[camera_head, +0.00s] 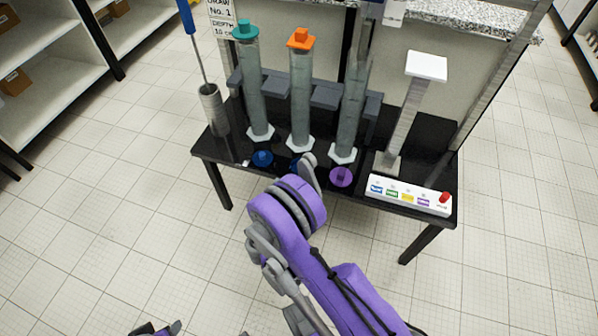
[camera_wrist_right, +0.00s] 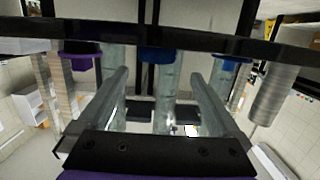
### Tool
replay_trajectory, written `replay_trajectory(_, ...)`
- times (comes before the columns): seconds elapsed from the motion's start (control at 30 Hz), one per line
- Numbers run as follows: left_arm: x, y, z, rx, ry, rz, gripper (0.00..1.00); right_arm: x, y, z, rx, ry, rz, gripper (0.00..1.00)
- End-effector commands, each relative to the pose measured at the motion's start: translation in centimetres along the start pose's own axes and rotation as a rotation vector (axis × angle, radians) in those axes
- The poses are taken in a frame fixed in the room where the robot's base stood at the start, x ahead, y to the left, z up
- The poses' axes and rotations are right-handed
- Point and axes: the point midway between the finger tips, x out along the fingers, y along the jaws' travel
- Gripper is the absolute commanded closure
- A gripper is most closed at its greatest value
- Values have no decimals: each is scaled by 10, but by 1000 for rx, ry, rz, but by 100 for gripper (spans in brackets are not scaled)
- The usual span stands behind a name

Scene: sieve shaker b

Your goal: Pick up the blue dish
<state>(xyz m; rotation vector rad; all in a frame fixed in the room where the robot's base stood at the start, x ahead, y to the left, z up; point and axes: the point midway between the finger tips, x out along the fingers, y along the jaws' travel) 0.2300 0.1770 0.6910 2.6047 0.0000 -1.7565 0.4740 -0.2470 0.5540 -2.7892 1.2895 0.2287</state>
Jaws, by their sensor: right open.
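A blue dish (camera_head: 262,159) sits near the front edge of the black table, before the teal-capped tube. A second blue dish (camera_head: 295,166) stands to its right, mostly hidden by my right gripper (camera_head: 306,164). A purple dish (camera_head: 341,177) is further right. The right wrist view is upside down: the purple dish (camera_wrist_right: 82,61) is left, a blue dish (camera_wrist_right: 158,55) is in the middle and another blue dish (camera_wrist_right: 228,62) is right. My right gripper (camera_wrist_right: 158,76) is open and empty, its fingers either side of the middle dish's line. A grey part, apparently my left gripper (camera_head: 155,329), shows at the bottom edge.
Tall clear tubes with a teal cap (camera_head: 245,29) and an orange cap (camera_head: 301,39) stand behind the dishes. A white panel (camera_head: 408,195) with a red button is at front right. The floor before the table is open.

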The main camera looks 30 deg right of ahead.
Motion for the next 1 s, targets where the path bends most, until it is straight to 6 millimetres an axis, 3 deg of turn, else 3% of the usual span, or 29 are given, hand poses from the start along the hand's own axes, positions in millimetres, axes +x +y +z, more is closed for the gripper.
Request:
replay_trajectory(0.3,6,0,2,0,-2,0,50,45,0,3,8,12,0,0)
replay_trajectory(0.57,9,0,2,0,-3,0,50,62,1,2,7,11,-1,0)
replay_trajectory(0.87,18,0,4,0,-5,0,50,103,6,3,7,10,0,0)
replay_trajectory(1.0,18,0,4,0,-5,0,50,108,6,2,7,10,-3,0)
